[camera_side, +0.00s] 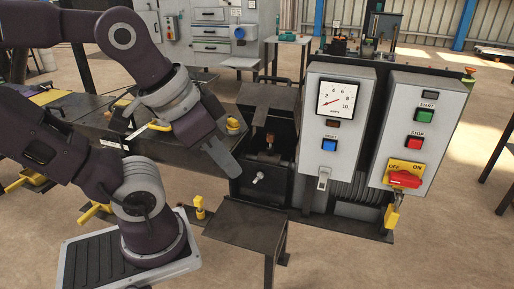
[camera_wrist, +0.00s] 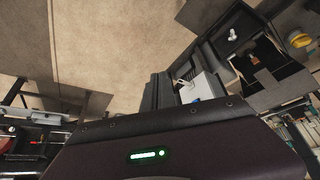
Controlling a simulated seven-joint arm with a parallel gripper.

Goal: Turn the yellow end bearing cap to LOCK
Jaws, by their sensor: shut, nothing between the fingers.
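A round yellow cap (camera_side: 233,125), which looks like the end bearing cap, sits at the right end of the dark press bed, just behind my gripper in the side view. It also shows as a small yellow shape (camera_wrist: 300,40) at the right edge of the wrist view. I cannot read any LOCK mark on it. My gripper (camera_side: 229,167) is shut and empty, pointing down and right in front of the cap, apart from it as far as I can tell. In the wrist view the dark fingers (camera_wrist: 158,92) show together beyond the wrist housing.
A grey gauge box (camera_side: 337,110) with a blue button and a switch box (camera_side: 425,125) with a red rotary switch stand at right. A small dark table (camera_side: 245,222) stands in front. Several yellow handles (camera_side: 160,126) lie along the bed. Open floor (camera_side: 400,265) lies at front right.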

